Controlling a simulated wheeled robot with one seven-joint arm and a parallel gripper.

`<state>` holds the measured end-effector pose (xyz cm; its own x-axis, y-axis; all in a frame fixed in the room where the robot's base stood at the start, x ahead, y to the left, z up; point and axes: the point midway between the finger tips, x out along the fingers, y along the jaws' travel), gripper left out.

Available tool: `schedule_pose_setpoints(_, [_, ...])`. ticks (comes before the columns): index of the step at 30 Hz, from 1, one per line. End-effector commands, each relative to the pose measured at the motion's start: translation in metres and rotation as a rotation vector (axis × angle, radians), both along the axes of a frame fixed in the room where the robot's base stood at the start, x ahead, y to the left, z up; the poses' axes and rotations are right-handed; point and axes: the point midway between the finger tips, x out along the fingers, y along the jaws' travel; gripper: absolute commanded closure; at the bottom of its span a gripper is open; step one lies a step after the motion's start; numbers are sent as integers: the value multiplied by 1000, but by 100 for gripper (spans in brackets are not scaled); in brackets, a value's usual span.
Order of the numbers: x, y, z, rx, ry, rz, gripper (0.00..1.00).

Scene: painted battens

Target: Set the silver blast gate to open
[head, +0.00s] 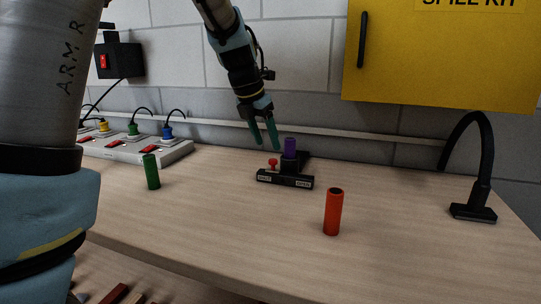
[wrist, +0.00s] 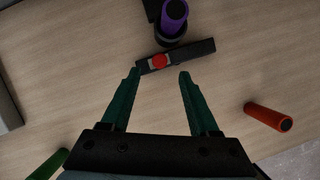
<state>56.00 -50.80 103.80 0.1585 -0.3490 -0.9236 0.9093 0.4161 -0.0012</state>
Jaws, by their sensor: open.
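I see no clearly silver gate; a dark fixture with a low black bar (head: 284,179) stands on the bench. The bar has a small pale label near each end, too small to read surely. A red knob (head: 273,163) sits on the bar's left part; it also shows in the wrist view (wrist: 159,61). A purple cylinder (head: 290,147) stands upright in the dark holder behind the bar. My gripper (head: 265,140) is open and empty, above the fixture and pointing down. In the wrist view its fingertips (wrist: 160,75) lie either side of the knob, not touching it.
A green cylinder (head: 152,172) stands at left and a red-orange cylinder (head: 333,212) at front right. A power strip (head: 135,150) with plugs lies at back left. A black lamp-like stand (head: 474,213) is at right, below a yellow cabinet (head: 445,60). The bench between is clear.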

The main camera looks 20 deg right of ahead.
Motion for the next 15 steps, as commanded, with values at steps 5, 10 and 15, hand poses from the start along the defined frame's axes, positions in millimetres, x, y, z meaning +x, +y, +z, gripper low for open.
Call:
schedule_pose_setpoints(5, [5, -9, -31, 3, 2, 1, 39])
schedule_pose_setpoints(10, [8, -16, -48, 2, 0, 0, 39])
schedule_pose_setpoints(15, [9, -19, -54, 2, 0, -1, 39])
